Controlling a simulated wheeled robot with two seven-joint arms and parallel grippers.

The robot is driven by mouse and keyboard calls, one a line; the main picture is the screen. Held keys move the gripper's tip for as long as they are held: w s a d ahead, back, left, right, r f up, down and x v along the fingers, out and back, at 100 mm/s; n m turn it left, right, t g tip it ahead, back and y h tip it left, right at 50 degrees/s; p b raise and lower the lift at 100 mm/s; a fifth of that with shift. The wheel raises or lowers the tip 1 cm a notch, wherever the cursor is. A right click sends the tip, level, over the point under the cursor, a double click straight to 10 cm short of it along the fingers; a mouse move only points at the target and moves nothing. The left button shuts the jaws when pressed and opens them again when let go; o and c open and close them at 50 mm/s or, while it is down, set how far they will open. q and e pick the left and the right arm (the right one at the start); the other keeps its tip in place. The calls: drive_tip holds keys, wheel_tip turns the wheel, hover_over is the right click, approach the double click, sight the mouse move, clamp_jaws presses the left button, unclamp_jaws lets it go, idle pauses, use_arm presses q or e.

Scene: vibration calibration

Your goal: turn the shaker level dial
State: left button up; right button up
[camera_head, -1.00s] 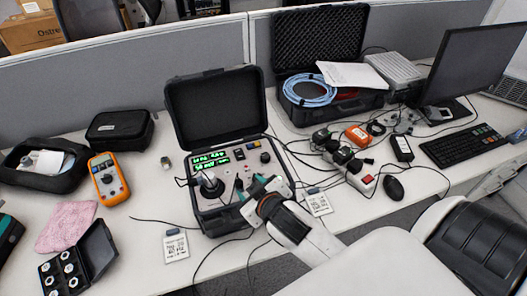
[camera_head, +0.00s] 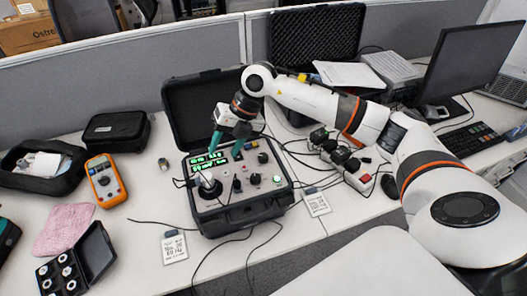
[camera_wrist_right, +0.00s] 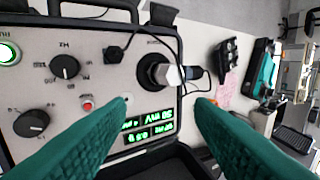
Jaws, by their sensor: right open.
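The shaker unit is an open black case whose grey panel (camera_head: 222,201) also shows upside down in the wrist view (camera_wrist_right: 105,85). A black knob marked Hz (camera_head: 255,178) shows in the wrist view (camera_wrist_right: 65,66). Another black knob (camera_head: 263,157) is at lower left there (camera_wrist_right: 30,123); its label is too small to read surely, so I cannot tell which is the level dial. My right gripper (camera_head: 226,149) is open and empty above the panel's rear, near the lit green displays (camera_wrist_right: 148,131). Its teal fingers (camera_wrist_right: 162,105) are apart, with both knobs left of them. My left gripper is not in view.
The metal-topped shaker post (camera_head: 208,186) stands at the panel's left, with a cable beside it. An orange multimeter (camera_head: 105,180) and black pouch (camera_head: 116,131) lie left. A power strip (camera_head: 360,175) and cables lie right. The raised lid (camera_head: 185,100) stands behind my gripper.

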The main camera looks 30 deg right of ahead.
sight(263, 155)
drive_tip(key=d+r+m+g+h, duration=0.15)
drive_tip(key=d+h, duration=0.35)
drive_tip(key=d, duration=0.7)
drive_tip(key=shift+m+t, duration=0.25)
drive_tip(key=f+p, duration=0.1)
drive_tip(key=f, duration=0.2)
drive_tip(key=f+p, duration=0.1)
drive_tip(key=f, duration=0.3)
drive_tip(key=f+p, duration=0.1)
drive_tip(key=f, duration=0.2)
drive_tip(key=shift+w+a+f+p, duration=0.15)
drive_tip(key=shift+a+f+p, duration=0.15)
drive_tip(key=shift+f, duration=0.5)
drive_tip(key=c, duration=1)
